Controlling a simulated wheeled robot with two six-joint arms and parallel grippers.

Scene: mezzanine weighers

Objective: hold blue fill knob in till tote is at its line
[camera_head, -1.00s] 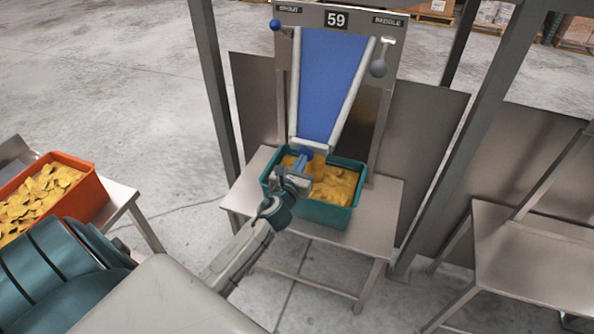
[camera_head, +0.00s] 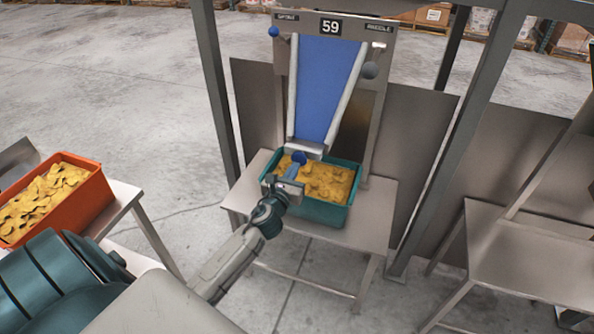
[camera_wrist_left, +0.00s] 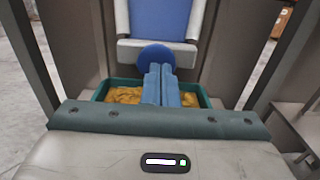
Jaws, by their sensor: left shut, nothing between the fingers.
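The blue fill knob (camera_head: 299,157) is a round blue disc just under the lip of the chute, above the back of the teal tote (camera_head: 320,214). In the left wrist view the knob (camera_wrist_left: 156,56) shows behind my fingertips. The tote holds yellow chip-like pieces (camera_head: 328,182); its fill line cannot be made out. My left gripper (camera_head: 294,169) is shut and empty, its blue fingers pointing at the knob and overlapping its lower part in the left wrist view (camera_wrist_left: 160,74). I cannot tell whether the knob is pressed in. My right gripper is out of view.
An orange tote (camera_head: 75,208) stands on a side table at left. An empty steel table (camera_head: 515,245) is at right.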

